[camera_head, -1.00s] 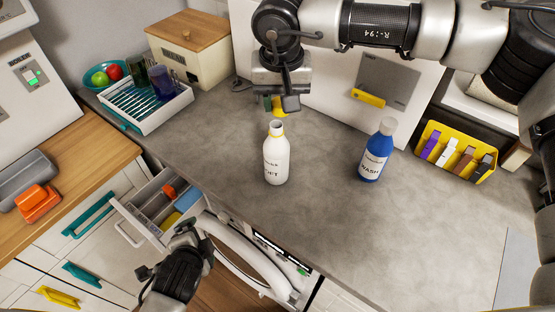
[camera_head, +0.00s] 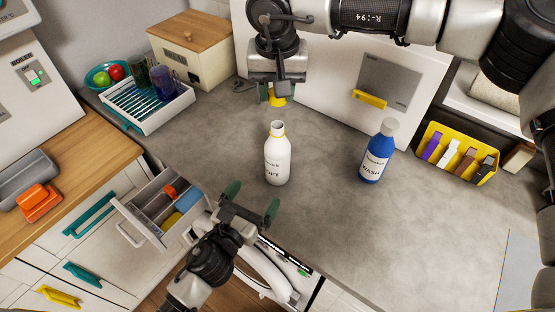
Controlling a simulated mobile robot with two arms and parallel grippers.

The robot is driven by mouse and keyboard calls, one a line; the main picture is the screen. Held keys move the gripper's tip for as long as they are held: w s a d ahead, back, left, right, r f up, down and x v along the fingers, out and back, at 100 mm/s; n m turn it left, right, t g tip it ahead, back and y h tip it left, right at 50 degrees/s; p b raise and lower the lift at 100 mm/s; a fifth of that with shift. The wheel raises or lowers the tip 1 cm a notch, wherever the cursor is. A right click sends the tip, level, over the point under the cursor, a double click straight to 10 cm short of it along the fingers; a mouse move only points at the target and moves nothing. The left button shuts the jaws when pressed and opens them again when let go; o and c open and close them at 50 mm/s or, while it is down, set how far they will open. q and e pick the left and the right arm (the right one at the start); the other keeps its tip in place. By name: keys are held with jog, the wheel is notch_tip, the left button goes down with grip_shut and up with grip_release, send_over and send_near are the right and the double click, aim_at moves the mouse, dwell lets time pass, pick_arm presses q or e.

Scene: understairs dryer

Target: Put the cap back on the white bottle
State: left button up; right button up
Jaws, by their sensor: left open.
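The white bottle (camera_head: 277,160) stands upright on the grey worktop, its neck uncapped with a yellowish ring near the top. My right gripper (camera_head: 278,93) comes in from the top and is shut on the yellow cap (camera_head: 278,101). It holds the cap behind and above the bottle's mouth, apart from it. My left gripper (camera_head: 253,198) is open and empty, its two green fingertips spread near the worktop's front edge, in front of and slightly left of the bottle, not touching it.
A blue bottle (camera_head: 377,152) with a grey cap stands to the right. A yellow bin (camera_head: 462,170) of packets lies farther right. A dish rack (camera_head: 140,113) is at the back left. An open drawer (camera_head: 142,225) juts out left of my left gripper. The worktop around the white bottle is clear.

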aim_at(277, 161)
pick_arm(q)
jog(key=x, duration=1.2)
jog(key=c, duration=1.4)
pick_arm(e)
jog(key=shift+f, duration=2.5)
jog(key=shift+f, duration=0.85)
pick_arm(q)
jog(key=shift+a, duration=0.1)
pick_arm(e)
jog(key=shift+f, duration=0.55)
